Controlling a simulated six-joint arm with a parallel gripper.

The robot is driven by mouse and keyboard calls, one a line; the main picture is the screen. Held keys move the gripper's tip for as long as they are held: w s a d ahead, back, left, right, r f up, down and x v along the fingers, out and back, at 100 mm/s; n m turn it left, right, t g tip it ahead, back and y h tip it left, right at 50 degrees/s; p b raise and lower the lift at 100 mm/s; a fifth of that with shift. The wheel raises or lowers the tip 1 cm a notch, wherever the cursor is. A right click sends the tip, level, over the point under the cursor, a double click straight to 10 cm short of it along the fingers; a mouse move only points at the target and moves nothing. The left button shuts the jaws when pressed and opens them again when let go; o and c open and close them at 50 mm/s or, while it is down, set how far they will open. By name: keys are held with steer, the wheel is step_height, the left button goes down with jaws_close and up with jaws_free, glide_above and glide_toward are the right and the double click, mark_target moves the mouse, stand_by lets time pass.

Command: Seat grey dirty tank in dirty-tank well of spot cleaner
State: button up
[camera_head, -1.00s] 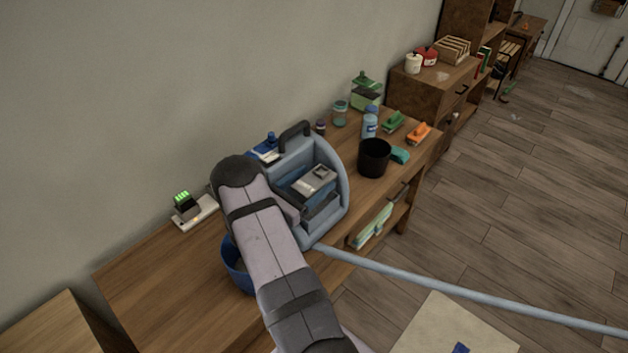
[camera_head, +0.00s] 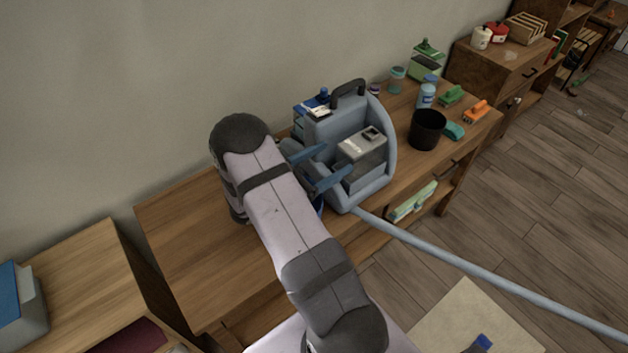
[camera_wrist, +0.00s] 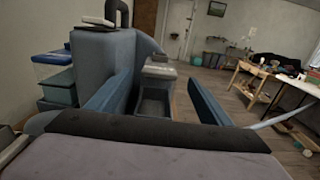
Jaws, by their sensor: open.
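The blue-grey spot cleaner (camera_head: 382,170) stands on the wooden bench, with its black handle on top. The grey dirty tank (camera_head: 360,158) has a pale grey top and sits upright in the open recess on the cleaner's near side. I cannot tell whether it is fully down in the well. My gripper (camera_head: 338,163) is open, its two blue fingers pointing at the tank from the left. The tank also shows in the wrist view (camera_wrist: 155,100), ahead of and between the spread fingers, with nothing gripped. The tank's lower part is partly hidden in the head view.
A pale blue hose (camera_head: 450,258) runs from the cleaner out over the floor. A black cup (camera_head: 427,130), a blue bottle (camera_head: 427,95) and green and orange brushes stand to the right. The bench's left part (camera_head: 185,240) is clear. A blue-lidded clear box (camera_wrist: 55,75) stands left of the cleaner.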

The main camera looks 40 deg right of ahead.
steer(key=s+a+m+g+y, duration=0.5)
steer(key=s+a+m+y, duration=0.5)
steer(key=s, duration=0.4)
steer(key=s+a+m+t+y, duration=0.1)
steer(key=a+m+t+y, duration=0.4)
steer(key=a, duration=1.3)
steer(key=m+y, duration=0.3)
steer(key=shift+r, duration=0.15)
steer(key=shift+o, duration=0.7)
